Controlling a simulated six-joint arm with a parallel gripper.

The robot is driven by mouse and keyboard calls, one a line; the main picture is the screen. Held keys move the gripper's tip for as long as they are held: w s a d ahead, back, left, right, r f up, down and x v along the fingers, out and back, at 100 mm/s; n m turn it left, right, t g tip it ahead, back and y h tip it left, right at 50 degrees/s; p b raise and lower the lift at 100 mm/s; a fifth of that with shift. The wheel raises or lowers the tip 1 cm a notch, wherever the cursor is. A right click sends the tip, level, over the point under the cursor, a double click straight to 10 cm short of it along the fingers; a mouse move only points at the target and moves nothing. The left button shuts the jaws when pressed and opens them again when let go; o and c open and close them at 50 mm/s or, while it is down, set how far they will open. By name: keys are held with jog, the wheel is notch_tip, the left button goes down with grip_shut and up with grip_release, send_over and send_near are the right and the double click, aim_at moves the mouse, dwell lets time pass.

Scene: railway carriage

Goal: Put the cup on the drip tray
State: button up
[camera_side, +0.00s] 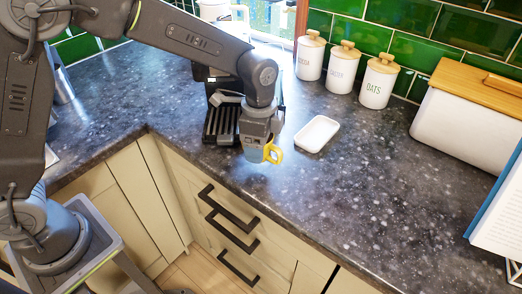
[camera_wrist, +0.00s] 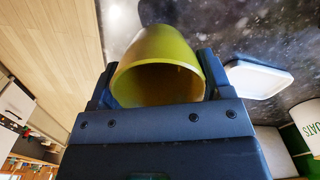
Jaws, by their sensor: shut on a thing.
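The cup (camera_wrist: 158,45) is yellow in the wrist view, its open mouth towards the camera. In the wrist view the two fingers of my gripper (camera_wrist: 160,75) sit on either side of the cup. The black slatted drip tray (camera_side: 221,127) of the coffee machine lies just left of and behind the cup, partly hidden by my arm.
A white rectangular dish (camera_side: 317,134) lies right of the cup; it also shows in the wrist view (camera_wrist: 258,79). Several lidded canisters, including the oats canister (camera_side: 378,82), stand at the back. A white bread bin (camera_side: 466,130) stands right. The front right counter is clear.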

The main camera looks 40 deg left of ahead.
jog(key=shift+w+f, duration=0.1)
jog(key=shift+w, duration=0.3)
jog(key=shift+s+f, duration=0.1)
jog(key=shift+f, duration=1.55)
jog(key=shift+f, duration=0.15)
jog(key=o, duration=1)
jog(key=shift+r, duration=4)
